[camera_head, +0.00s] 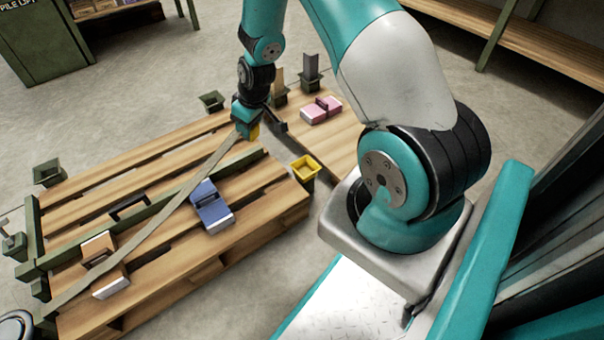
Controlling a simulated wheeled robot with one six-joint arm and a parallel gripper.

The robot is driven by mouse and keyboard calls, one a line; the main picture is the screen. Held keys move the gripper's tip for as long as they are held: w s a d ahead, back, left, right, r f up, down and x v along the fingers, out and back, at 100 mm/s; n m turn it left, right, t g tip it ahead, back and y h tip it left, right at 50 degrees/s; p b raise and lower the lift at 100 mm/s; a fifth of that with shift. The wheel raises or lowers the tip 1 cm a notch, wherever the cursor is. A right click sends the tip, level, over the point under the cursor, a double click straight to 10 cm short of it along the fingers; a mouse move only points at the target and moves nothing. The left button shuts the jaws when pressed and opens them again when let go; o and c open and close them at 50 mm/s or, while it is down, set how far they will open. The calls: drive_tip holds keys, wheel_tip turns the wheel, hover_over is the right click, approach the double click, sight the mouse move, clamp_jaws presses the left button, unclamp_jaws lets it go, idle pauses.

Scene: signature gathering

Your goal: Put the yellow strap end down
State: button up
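The yellow strap end (254,132) is at the tip of my gripper (258,123), near the far right corner of the large wooden pallet. My gripper appears shut on it, though the fingers are small and partly hidden by the wrist. The olive-grey strap (160,222) runs in a straight line from the strap end across the pallet to its near left corner. It passes over a green bar (165,203). I cannot tell how high the strap end is above the pallet.
The pallet (262,212) bears a blue block (211,207) and a brown-and-white block (103,265). A yellow open-topped cup (304,169) stands off its right edge. Green cups (47,174) stand around it. Pink blocks (320,111) lie on a second wooden surface (338,133).

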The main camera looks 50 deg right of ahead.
drive_tip(key=s+d+f+n+g+b, duration=0.1)
drive_tip(key=s+d+f+n, duration=0.15)
drive_tip(key=d, duration=0.55)
drive_tip(key=s+d+f+n+g+b, duration=0.1)
drive_tip(key=s+d+f+b, duration=0.15)
drive_tip(key=d, duration=0.55)
drive_tip(key=shift+n, duration=0.35)
drive_tip(key=shift+s+d+f+b, duration=0.15)
drive_tip(key=shift+f+b, duration=2.15)
drive_tip(key=shift+f, duration=2.4)
drive_tip(key=shift+s+a+f+b, duration=0.1)
drive_tip(key=shift+f+b, duration=2.15)
drive_tip(key=shift+f, duration=2.4)
drive_tip(key=shift+f, duration=0.65)
drive_tip(key=o, duration=1)
